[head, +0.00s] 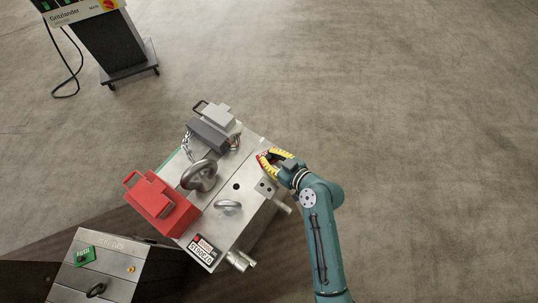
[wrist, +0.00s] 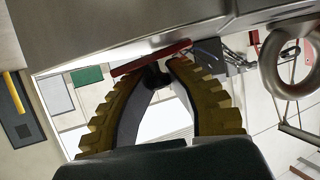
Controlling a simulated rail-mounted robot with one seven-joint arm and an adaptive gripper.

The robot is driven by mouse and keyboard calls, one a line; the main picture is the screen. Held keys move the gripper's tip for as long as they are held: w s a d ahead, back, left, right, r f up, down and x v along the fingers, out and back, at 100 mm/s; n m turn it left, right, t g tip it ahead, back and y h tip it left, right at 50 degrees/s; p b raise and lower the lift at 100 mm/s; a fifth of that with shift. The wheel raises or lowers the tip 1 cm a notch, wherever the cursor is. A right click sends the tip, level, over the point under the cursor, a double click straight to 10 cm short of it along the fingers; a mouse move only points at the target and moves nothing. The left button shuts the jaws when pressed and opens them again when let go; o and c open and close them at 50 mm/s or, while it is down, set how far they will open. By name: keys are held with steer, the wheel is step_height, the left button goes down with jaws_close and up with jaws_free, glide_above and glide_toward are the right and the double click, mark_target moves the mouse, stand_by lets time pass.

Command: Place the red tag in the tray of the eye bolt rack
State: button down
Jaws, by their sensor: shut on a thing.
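My gripper (head: 268,157) is at the right edge of a steel mould base (head: 237,183), with its yellow ribbed fingers closed together. In the wrist view my gripper (wrist: 168,68) is shut on a thin red tag (wrist: 150,58), seen nearly edge-on across the fingertips. A small patch of the red tag (head: 264,157) shows between the fingers in the head view. A large eye bolt (head: 199,176) stands on the mould base; an eye bolt ring (wrist: 286,62) shows at the right of the wrist view. I cannot make out an eye bolt rack or its tray.
A second steel block (head: 100,262) with a green tag (head: 84,254) is at lower left. A wheeled cabinet (head: 105,45) stands at upper left. The floor at right is clear.

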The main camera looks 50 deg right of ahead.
steer(key=c, duration=1.1)
jaws_free()
steer(key=shift+f, duration=0.1)
steer(key=shift+f, duration=0.2)
steer(key=p+v, duration=0.5)
steer(key=v, duration=1.1)
steer(key=shift+s+a+p, duration=0.2)
steer(key=shift+a+p, duration=0.1)
steer(key=shift+a, duration=0.1)
steer(key=shift+r, duration=0.1)
